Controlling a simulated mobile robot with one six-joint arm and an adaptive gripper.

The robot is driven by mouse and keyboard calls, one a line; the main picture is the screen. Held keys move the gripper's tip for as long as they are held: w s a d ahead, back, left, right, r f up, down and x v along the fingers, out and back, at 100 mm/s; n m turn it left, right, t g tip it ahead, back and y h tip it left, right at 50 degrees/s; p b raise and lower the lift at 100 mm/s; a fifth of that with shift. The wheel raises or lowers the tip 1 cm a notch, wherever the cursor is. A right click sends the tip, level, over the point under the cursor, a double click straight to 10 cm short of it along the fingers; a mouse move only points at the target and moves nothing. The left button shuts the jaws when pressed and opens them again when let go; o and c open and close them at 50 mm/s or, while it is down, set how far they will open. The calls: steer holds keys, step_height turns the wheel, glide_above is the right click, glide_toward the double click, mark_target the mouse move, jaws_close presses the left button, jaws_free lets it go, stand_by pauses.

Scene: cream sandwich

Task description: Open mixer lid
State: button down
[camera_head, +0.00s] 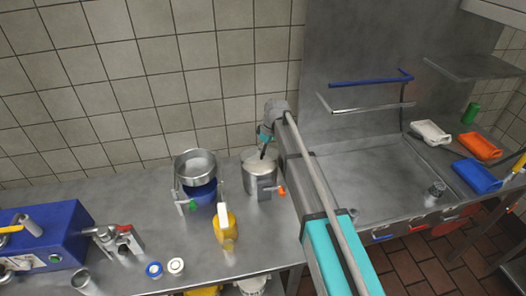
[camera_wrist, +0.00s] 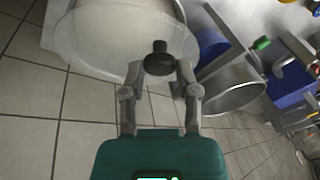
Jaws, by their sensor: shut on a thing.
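The mixer (camera_head: 262,184) is a silver pot with an orange handle on the steel counter, just left of the sink. Its pale, see-through lid (camera_wrist: 110,35) fills the upper left of the wrist view and has a black knob (camera_wrist: 157,57). My gripper (camera_wrist: 163,70) is shut on the knob, with one finger on either side of it. In the head view my gripper (camera_head: 265,146) is directly above the mixer, and my arm comes in from the right. I cannot tell whether the lid rests on the rim or is raised.
A wide metal bowl (camera_head: 195,162) on a blue base stands close left of the mixer. A yellow jug (camera_head: 224,228) is in front. A blue machine (camera_head: 40,240) is far left. The sink (camera_head: 365,175) lies right, beyond my arm. A tiled wall (camera_head: 145,100) stands close behind.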

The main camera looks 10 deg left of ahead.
steer(key=w+a+r+p, duration=0.4)
steer(key=w+r, duration=0.3)
steer(key=w, duration=0.2)
steer(key=shift+p, duration=0.85)
steer(key=c, duration=1.1)
jaws_free()
steer(key=shift+w+a+f, duration=0.1)
steer(key=shift+w+f, duration=0.7)
steer(key=o, duration=0.4)
steer(key=shift+s+r, duration=0.5)
steer(key=shift+s, duration=0.15)
steer(key=shift+o, duration=1.8)
steer(key=shift+w+f, duration=0.2)
steer(key=shift+s+a, duration=0.1)
steer(key=shift+s, duration=0.05)
